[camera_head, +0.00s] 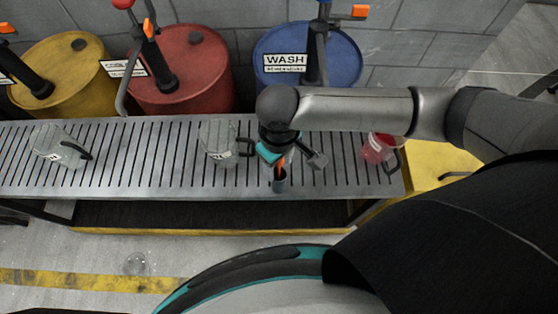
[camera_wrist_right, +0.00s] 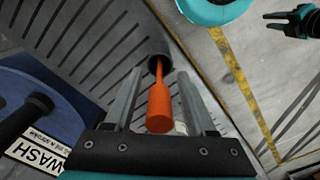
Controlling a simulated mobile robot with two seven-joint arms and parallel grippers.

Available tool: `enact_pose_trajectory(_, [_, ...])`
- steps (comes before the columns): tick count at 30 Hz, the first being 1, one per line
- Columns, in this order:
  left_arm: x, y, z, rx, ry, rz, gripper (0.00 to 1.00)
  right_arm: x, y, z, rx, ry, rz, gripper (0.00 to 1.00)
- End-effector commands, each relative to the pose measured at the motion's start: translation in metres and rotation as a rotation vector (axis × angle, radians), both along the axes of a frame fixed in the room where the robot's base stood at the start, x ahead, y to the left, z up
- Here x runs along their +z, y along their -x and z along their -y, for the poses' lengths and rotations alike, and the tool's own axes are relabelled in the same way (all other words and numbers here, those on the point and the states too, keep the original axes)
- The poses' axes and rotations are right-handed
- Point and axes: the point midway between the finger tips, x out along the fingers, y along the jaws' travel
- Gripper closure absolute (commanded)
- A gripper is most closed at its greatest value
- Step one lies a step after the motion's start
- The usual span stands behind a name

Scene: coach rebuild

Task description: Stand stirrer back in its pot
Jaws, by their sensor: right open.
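The stirrer has an orange handle (camera_wrist_right: 160,106) and a thin orange shaft. In the right wrist view its far end is inside the mouth of the small dark pot (camera_wrist_right: 158,54). The pot (camera_head: 280,184) stands at the front edge of the slatted bench in the head view, with a bit of orange stirrer (camera_head: 278,172) above it. My right gripper (camera_wrist_right: 156,88) is open, its fingers on either side of the handle with gaps visible. In the head view my right gripper (camera_head: 287,160) is over the pot and partly hides the stirrer. A dark gripper-like part, probably my left, shows small in the right wrist view.
The slatted bench (camera_head: 110,178) carries a clear jug (camera_head: 58,146) at left, another clear jug (camera_head: 216,138) near my right gripper, and a red jug (camera_head: 378,149) at right. Yellow (camera_head: 75,85), red (camera_head: 195,75) and blue WASH (camera_head: 342,62) drums with pumps stand behind.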

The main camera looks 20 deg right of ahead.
Motion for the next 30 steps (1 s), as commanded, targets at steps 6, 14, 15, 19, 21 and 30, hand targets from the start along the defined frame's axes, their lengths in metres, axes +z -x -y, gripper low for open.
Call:
enact_pose_trajectory(6, [-0.001, 0.000, 0.000, 0.000, 0.000, 0.001, 0.67, 0.002, 0.000, 0.000, 0.000, 0.000, 0.001, 0.44])
enact_pose_trajectory(14, [0.016, 0.000, 0.000, -0.001, 0.000, 0.001, 0.67, 0.047, 0.000, -0.001, 0.000, -0.002, 0.002, 0.44])
enact_pose_trajectory(15, [0.019, -0.001, 0.000, -0.001, 0.000, 0.001, 0.67, 0.056, 0.000, -0.001, 0.001, -0.002, 0.002, 0.44])
enact_pose_trajectory(19, [0.027, -0.001, 0.000, -0.001, 0.000, 0.001, 0.67, 0.084, -0.001, 0.000, 0.001, -0.001, 0.003, 0.44])
enact_pose_trajectory(21, [0.031, -0.001, 0.000, -0.001, 0.000, 0.001, 0.67, 0.097, 0.000, 0.000, 0.000, -0.002, 0.002, 0.44])
enact_pose_trajectory(30, [0.037, -0.001, 0.000, -0.001, 0.000, 0.001, 0.67, 0.123, 0.000, 0.000, 0.000, -0.001, 0.000, 0.44])
